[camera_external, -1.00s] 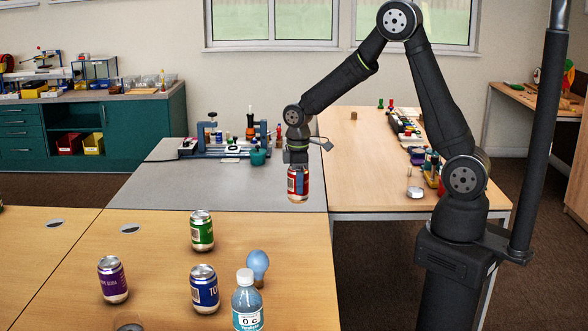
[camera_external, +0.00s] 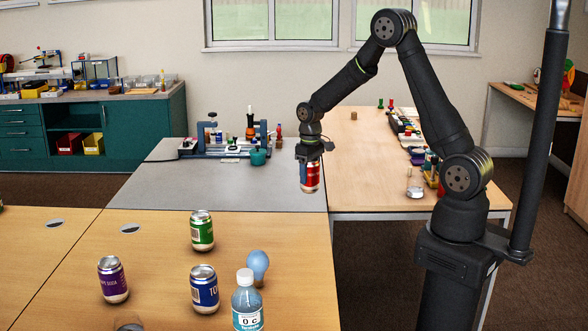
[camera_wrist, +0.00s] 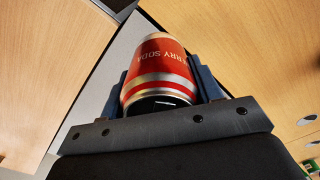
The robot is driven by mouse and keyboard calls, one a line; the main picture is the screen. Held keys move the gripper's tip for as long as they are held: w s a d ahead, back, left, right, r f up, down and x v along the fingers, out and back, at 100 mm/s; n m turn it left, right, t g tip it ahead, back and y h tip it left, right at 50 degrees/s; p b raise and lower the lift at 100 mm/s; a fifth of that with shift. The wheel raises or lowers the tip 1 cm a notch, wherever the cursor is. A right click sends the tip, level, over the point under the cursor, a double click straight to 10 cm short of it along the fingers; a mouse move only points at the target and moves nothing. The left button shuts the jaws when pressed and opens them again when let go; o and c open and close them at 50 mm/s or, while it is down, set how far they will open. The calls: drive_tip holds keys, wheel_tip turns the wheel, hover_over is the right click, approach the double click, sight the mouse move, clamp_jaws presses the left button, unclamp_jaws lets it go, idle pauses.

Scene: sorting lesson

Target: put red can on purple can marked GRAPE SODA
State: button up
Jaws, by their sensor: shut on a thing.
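My gripper (camera_external: 309,162) is shut on the red can (camera_external: 310,180) and holds it upright above the grey table, near that table's right edge. In the wrist view the red can (camera_wrist: 160,66) sits between the two fingers of my gripper (camera_wrist: 165,78), and part of its lettering reads "RRY SODA". The purple can (camera_external: 112,280) stands upright on the wooden table at the lower left, well apart from my gripper. Part of its "SODA" lettering shows. Its top is clear.
A green can (camera_external: 202,231), a blue can (camera_external: 204,289), a light-blue bulb (camera_external: 257,265) and a clear bottle (camera_external: 247,303) stand on the wooden table (camera_external: 160,256), right of the purple can. A teal pot (camera_external: 258,156) and a rack are on the grey table (camera_external: 180,190).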

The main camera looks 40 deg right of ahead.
drive_tip(key=s+a+r+n, duration=0.1)
drive_tip(key=s+a+n, duration=0.4)
drive_tip(key=a, duration=0.3)
drive_tip(key=s+a+r+n, duration=0.2)
drive_tip(key=s+a+n, duration=0.3)
drive_tip(key=a+n, duration=0.2)
drive_tip(key=shift+a+r, duration=0.25)
drive_tip(key=shift+a, duration=0.25)
drive_tip(key=shift+w, duration=0.1)
drive_tip(key=shift+s+a+f, duration=0.15)
drive_tip(key=shift+a+f, duration=1.6)
drive_tip(key=shift+a, duration=0.2)
drive_tip(key=shift+s+a+f, duration=0.15)
drive_tip(key=shift+a+f, duration=1.65)
drive_tip(key=shift+a, duration=0.1)
drive_tip(key=shift+s+a+f, duration=0.15)
drive_tip(key=shift+a+f, duration=1.6)
drive_tip(key=shift+a, duration=0.2)
drive_tip(key=shift+f, duration=0.15)
